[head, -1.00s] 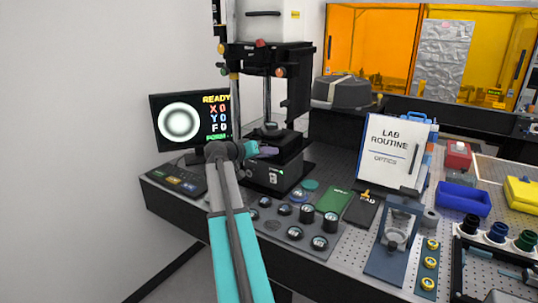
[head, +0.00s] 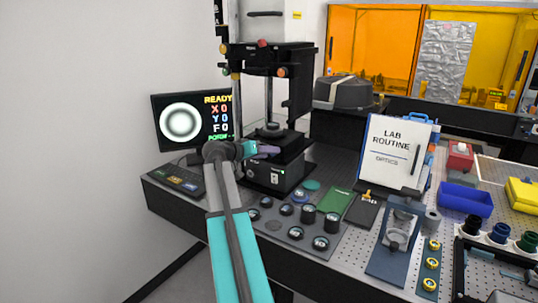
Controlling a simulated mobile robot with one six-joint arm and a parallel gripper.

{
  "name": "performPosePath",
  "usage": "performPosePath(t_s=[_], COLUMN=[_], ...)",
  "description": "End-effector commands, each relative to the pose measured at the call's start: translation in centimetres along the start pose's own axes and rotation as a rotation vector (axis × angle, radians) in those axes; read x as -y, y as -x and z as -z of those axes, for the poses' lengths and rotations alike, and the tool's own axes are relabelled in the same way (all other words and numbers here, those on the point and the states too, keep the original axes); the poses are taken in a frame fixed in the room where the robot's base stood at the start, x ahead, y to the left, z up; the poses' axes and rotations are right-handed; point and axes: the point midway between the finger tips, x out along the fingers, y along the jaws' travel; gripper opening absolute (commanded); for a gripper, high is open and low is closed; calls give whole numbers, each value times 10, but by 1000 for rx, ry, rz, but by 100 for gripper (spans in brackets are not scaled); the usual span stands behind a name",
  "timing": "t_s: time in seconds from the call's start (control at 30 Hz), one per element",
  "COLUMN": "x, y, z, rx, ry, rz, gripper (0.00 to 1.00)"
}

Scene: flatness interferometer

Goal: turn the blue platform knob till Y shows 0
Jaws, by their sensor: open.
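I cannot tell whether the fingers touch anything.
A dark keypad (head: 178,182) lies left of my arm. A tray of several round optics (head: 295,232) sits in front of the interferometer. The LAB ROUTINE board (head: 398,150) stands to the right, near a blue bin (head: 465,201). Orange-windowed enclosure (head: 375,45) is behind.

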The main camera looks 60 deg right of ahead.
Motion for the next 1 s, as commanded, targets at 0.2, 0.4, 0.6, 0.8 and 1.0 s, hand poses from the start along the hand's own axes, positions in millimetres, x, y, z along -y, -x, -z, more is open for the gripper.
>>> performPosePath(t_s=[0.2,0.4,0.6,0.8,1.0], x=[1,2,1,1,1], y=[30,63,95,117,125], z=[-2,-2,-2,-2,-1], rx=[-2,-2,-1,1,2], ry=[-1,1,0,0,1], rz=[2,3,2,2,2], gripper=[43,43,43,43,43])
